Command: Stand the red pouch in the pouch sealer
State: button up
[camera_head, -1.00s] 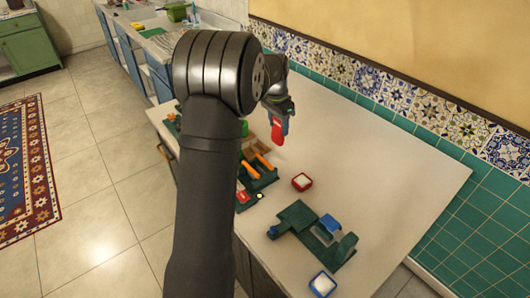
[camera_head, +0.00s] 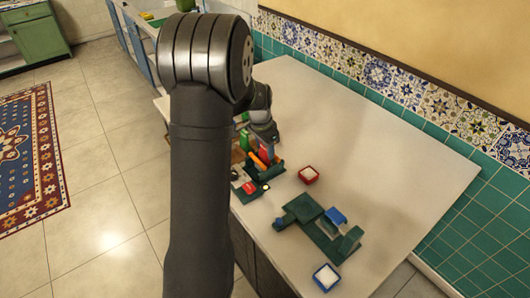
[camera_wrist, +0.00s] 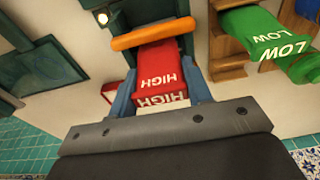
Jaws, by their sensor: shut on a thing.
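The red pouch (camera_wrist: 158,70), marked HIGH, is between the blue fingers of my gripper (camera_wrist: 160,92), which is shut on it. The pouch sealer (camera_wrist: 152,16) is a dark green body with an orange bar (camera_wrist: 150,38). In the wrist view, the pouch's far end reaches the orange bar and passes out of sight there; I cannot tell how deep it sits. In the head view, my gripper (camera_head: 264,134) is above the sealer (camera_head: 266,172), with the red pouch (camera_head: 267,151) hanging below it, close to the orange bar.
A green pouch (camera_wrist: 268,34) marked LOW lies in a wooden holder beside the sealer. A red-rimmed tray (camera_head: 308,174), a green fixture with a blue part (camera_head: 336,216) and a blue-rimmed tray (camera_head: 326,277) stand on the white counter. The counter's far right is clear.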

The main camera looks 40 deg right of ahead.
aim_at(262, 156)
jog(key=shift+f, duration=1)
jog(key=shift+f, duration=0.2)
jog(key=o, duration=1)
jog(key=shift+r, duration=0.1)
notch_tip(262, 156, up, 12)
jog(key=a, duration=0.1)
jog(key=shift+a, duration=0.25)
